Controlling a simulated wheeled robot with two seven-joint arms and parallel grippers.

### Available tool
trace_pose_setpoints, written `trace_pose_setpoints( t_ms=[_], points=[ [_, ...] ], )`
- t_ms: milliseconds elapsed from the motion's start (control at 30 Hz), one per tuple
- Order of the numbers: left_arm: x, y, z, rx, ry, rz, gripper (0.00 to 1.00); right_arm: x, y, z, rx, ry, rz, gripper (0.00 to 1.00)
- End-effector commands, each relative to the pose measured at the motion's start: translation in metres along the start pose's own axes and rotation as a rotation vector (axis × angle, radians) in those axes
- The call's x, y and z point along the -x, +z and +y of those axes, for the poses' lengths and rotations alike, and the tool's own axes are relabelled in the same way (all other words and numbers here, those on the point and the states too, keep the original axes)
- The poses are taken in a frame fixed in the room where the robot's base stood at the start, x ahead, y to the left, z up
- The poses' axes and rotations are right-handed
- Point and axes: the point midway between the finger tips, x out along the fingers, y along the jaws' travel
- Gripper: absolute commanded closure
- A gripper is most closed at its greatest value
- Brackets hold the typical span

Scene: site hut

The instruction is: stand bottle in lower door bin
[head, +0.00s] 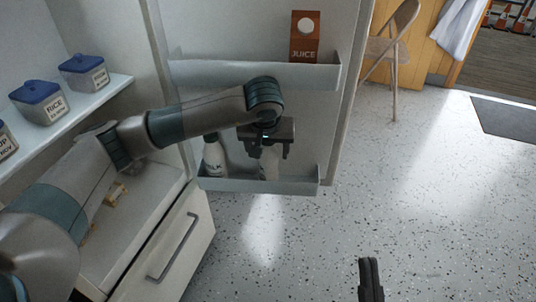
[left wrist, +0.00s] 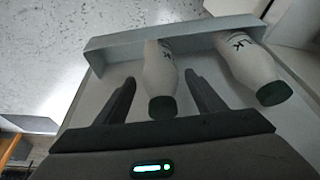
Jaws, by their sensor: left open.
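The lower door bin (head: 255,186) is a pale tray on the open fridge door. Two white bottles with dark green caps stand in it. One bottle (head: 268,163) is under my left gripper (head: 266,150); the other bottle (head: 213,157), with lettering, is to its left. In the left wrist view the first bottle (left wrist: 160,75) is between the spread fingers of my left gripper (left wrist: 158,90), with gaps on both sides. The second bottle (left wrist: 248,68) leans beside it in that view. My right gripper (head: 370,280) shows only as a dark tip at the bottom.
The upper door bin (head: 240,76) holds a juice carton (head: 304,38). Blue-lidded jars (head: 84,72) stand on a shelf (head: 105,95) at the left. A drawer (head: 175,250) is below. A folding chair (head: 393,50) stands behind the door; the speckled floor at right is clear.

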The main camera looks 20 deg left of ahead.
Motion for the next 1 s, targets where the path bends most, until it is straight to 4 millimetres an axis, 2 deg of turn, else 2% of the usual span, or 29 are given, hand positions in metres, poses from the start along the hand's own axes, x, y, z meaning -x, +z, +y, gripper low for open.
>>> trace_pose_setpoints(
  t_ms=[33, 200, 400, 600, 1000],
  points=[
    [0.012, -0.002, 0.0, -0.002, 0.001, 0.004, 0.37, 0.001, 0.002, -0.001, -0.003, 0.002, -0.022, 1.0],
    [0.041, -0.001, 0.0, -0.002, 0.001, 0.003, 0.37, 0.002, 0.018, 0.002, -0.009, 0.015, -0.108, 1.0],
    [0.064, -0.001, 0.0, -0.001, 0.0, 0.002, 0.37, 0.001, 0.029, 0.005, -0.007, 0.019, -0.165, 1.0],
    [0.07, 0.0, 0.0, 0.0, -0.001, -0.001, 0.37, 0.001, 0.033, 0.007, -0.007, 0.02, -0.184, 1.0],
    [0.07, 0.0, 0.0, 0.0, -0.001, 0.0, 0.37, 0.001, 0.033, 0.007, -0.006, 0.02, -0.183, 1.0]
  ],
)
